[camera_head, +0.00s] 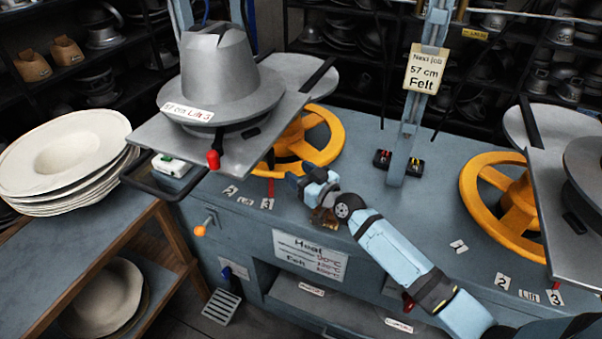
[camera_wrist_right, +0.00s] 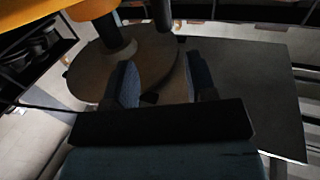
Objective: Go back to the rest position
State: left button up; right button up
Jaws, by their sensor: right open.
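My right gripper (camera_head: 299,183) is at the end of my blue and black arm, which reaches in from the lower right in the head view. It is by the front of the blue-grey bench, just right of and below the left yellow handwheel (camera_head: 308,146). In the right wrist view, the two blue-grey fingers of my right gripper (camera_wrist_right: 164,82) stand apart with nothing between them. Beyond them is a dark round plate (camera_wrist_right: 95,68), with a grey flat plate (camera_wrist_right: 262,85) to the right. My left gripper is in neither view.
A grey hat form (camera_head: 220,75) stands on a metal plate over the left handwheel. A second yellow handwheel (camera_head: 476,206) and plate are at the right. White felt hats (camera_head: 65,150) are stacked at the left. Bench top (camera_head: 400,215) shows between the wheels.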

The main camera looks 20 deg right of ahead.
dwell(0.4)
jog(key=s+a+f+g+h+p, duration=0.1)
jog(key=s+f+g+p, duration=0.1)
jog(key=s, duration=0.9)
jog(key=s+a+f+m+g+h+p, duration=0.1)
jog(key=s+f+p, duration=0.2)
jog(key=s, duration=0.8)
jog(key=s+a+f+g+h+p, duration=0.1)
jog(key=s+a+f+g+p, duration=0.1)
jog(key=s, duration=0.9)
jog(key=shift+f+g+h+p, duration=0.3)
jog(key=shift+f+p, duration=0.5)
jog(key=shift+p, duration=0.35)
jog(key=shift+c, duration=0.7)
